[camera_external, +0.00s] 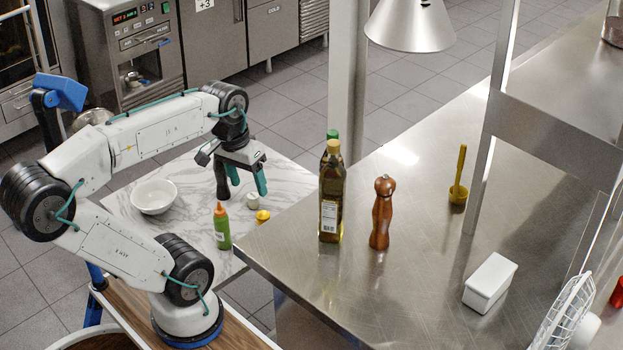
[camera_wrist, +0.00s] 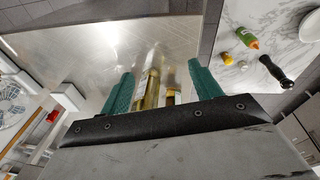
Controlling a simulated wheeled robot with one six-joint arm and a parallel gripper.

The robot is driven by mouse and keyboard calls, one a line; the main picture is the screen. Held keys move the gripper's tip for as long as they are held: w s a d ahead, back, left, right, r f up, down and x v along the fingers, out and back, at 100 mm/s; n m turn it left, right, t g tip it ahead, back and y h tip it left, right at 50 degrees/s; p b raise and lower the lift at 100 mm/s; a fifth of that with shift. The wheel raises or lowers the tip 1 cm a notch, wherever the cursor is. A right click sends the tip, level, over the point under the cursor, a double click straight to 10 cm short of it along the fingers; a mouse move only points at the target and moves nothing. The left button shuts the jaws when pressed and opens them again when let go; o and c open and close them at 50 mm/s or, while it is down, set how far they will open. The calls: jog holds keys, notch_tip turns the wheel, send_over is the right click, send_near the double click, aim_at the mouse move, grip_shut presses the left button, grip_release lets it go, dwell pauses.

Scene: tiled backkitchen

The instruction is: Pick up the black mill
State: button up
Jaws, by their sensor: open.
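The black mill (camera_external: 222,182) stands upright on the white marble table in the external view, between the white bowl and my gripper. In the wrist view the black mill (camera_wrist: 274,70) shows at the right, outside my fingers. My gripper (camera_external: 248,182) hangs above the marble table, just right of the mill in the external view. Its two teal fingers are apart, and in the wrist view my gripper (camera_wrist: 162,85) holds nothing between them. An oil bottle shows beyond the fingers there. The exact gap between the gripper and the mill is hard to tell.
The marble table (camera_external: 185,215) also holds a white bowl (camera_external: 153,196), a green bottle (camera_external: 221,226), a small white jar (camera_external: 253,201) and a small yellow pot (camera_external: 262,216). The steel counter (camera_external: 340,280) carries an oil bottle (camera_external: 331,195) and a brown mill (camera_external: 381,213).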

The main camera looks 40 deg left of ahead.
jog(key=w+a+r+n+t+h, duration=0.2)
jog(key=w+n, duration=0.3)
jog(key=w, duration=0.3)
jog(key=w+a+r+n+t+h, duration=0.1)
jog(key=w+a+n, duration=0.1)
jog(key=w+n, duration=0.35)
jog(key=w+a+r+n+t, duration=0.2)
jog(key=w+a+n+t, duration=0.2)
jog(key=w+a+n, duration=0.5)
jog(key=n+t+y, duration=0.4)
jog(key=n+y, duration=0.5)
jog(key=n, duration=1)
send_over(219, 175)
jog(key=s, duration=0.3)
notch_tip(219, 175, down, 7)
jog(key=f, duration=2.7)
jog(key=d+f, duration=0.1)
jog(key=f, duration=1.3)
jog(key=shift+f, duration=0.5)
jog(key=shift+w+a+f, duration=0.15)
jog(key=shift+w+f, duration=0.05)
jog(key=shift+w, duration=0.1)
jog(key=x, duration=0.7)
jog(key=shift+a+r, duration=0.1)
jog(key=shift+a, duration=0.1)
jog(key=c, duration=1.2)
